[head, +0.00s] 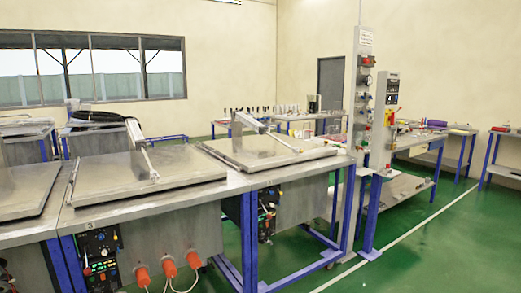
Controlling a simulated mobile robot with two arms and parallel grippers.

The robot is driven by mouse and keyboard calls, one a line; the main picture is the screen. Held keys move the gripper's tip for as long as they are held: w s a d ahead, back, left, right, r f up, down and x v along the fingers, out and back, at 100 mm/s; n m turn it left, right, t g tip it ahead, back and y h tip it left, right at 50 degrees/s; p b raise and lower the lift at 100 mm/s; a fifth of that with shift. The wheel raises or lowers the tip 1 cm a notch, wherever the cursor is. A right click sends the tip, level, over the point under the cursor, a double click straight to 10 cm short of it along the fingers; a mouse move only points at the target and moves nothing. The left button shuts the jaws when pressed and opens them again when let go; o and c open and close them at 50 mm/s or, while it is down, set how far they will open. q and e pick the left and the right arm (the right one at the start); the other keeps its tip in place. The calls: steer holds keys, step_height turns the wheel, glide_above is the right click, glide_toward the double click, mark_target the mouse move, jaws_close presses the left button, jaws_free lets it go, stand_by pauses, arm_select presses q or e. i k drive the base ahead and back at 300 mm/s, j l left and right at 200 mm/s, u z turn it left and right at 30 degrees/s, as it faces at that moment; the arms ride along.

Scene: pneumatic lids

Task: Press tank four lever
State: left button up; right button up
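A tank with the number 3 on its front stands at the lower left, with a flat metal lid (105,178) on top. To its right stands another metal tank (300,210) with a flat closed lid (240,160). A light metal arm (265,131) lies slanted across that lid. A dark control panel (267,212) is on this tank's front left; its small parts are too small to tell apart, and I cannot make out a number or a separate lever. Neither of my grippers is in view.
Blue table legs (248,240) stand along the tank row. Red plugs (168,267) with cables hang below tank 3. A grey column (355,120) with gauges stands right of the tanks. The green floor (430,245) at the right is clear.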

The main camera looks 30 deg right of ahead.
mark_target(269, 217)
steer(key=i+l, duration=0.25)
steer(key=i+l+u, duration=0.1)
steer(key=l, duration=0.4)
steer(key=i+l, duration=0.3)
steer(key=i+l+u, duration=0.15)
steer(key=l, duration=0.3)
steer(key=i+l, duration=0.3)
steer(key=i+l+u, duration=0.1)
steer(key=l, duration=0.4)
steer(key=i+l, duration=0.25)
steer(key=l, duration=0.2)
steer(key=i+l+u, duration=0.1)
steer(key=l, duration=0.3)
steer(key=i, duration=0.1)
